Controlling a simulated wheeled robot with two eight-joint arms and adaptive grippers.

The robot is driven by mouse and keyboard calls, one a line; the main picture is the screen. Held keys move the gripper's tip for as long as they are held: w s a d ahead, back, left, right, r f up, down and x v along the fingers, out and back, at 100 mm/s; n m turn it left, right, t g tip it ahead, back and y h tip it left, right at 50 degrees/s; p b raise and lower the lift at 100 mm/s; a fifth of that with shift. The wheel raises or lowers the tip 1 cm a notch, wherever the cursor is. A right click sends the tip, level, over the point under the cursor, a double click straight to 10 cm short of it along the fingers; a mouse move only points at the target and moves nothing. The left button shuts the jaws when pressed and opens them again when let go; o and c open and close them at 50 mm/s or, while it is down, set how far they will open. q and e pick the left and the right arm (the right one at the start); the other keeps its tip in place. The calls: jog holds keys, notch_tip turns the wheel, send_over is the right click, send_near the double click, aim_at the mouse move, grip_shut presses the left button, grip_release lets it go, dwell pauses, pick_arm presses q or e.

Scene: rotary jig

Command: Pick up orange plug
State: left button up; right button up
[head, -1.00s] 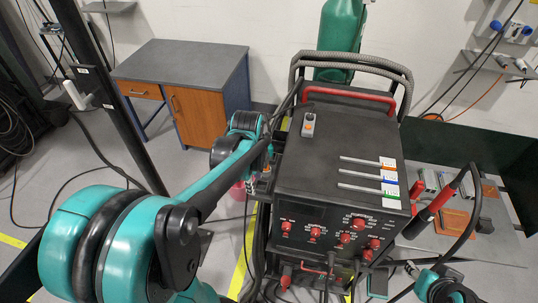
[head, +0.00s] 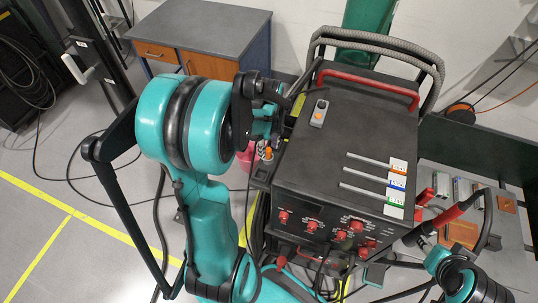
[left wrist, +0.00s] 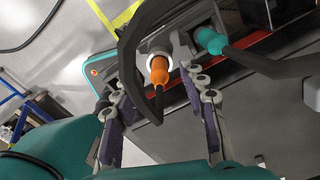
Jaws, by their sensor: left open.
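The orange plug (left wrist: 160,70) sits upright in a pale round socket in the left wrist view, with a dark cable coming off it. In the head view a small orange spot (head: 268,153) shows at the left side of the black welding machine (head: 340,130). My left gripper (left wrist: 158,106) is open, its two fingers apart on either side of the orange plug's cable, not touching the plug. In the head view the left gripper (head: 274,126) is mostly hidden behind my arm. My right gripper is not clearly seen.
A teal plug (left wrist: 211,40) with a thick dark cable is close to the right of the orange one. A black curved cable (left wrist: 130,60) passes just left of it. A grey-topped desk (head: 205,28) stands behind. Red-handled leads (head: 447,215) hang at the machine's right.

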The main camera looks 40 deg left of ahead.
pick_arm(q)
notch_tip(320, 180, down, 2)
jog(key=shift+f, duration=0.25)
grip_shut()
jog(key=shift+r, duration=0.2)
